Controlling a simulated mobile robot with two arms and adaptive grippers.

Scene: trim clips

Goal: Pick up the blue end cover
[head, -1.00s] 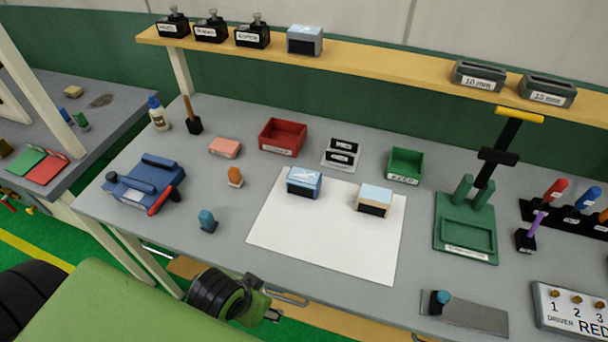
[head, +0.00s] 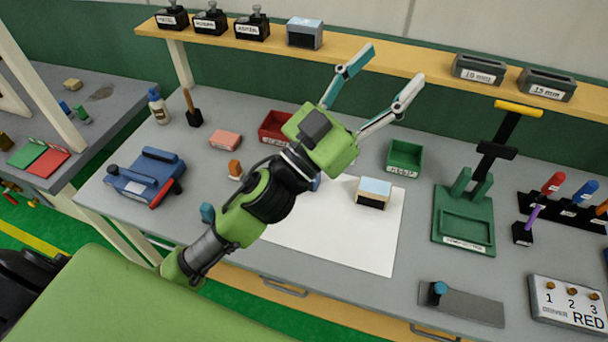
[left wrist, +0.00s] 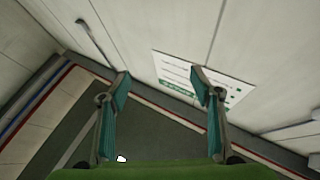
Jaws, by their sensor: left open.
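A blue block, which I take for the blue end cover, lies on the white sheet (head: 345,250). In the head view only a small blue sliver (head: 315,183) of it shows, and my left arm hides the rest. A beige block (head: 374,193) with a light blue top and dark front sits to its right on the sheet. My left gripper (head: 393,67) is open and empty, raised above the back of the bench near the shelf. In the left wrist view its spread fingers (left wrist: 160,83) face the wall and floor, with no block between them. My right gripper is not in view.
The shelf (head: 420,80) runs close behind the gripper, with a grey block (head: 305,33) and black boxes on it. A red tray (head: 272,127), a green tray (head: 405,158) and a green press (head: 464,225) stand around the sheet. The sheet's front part is clear.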

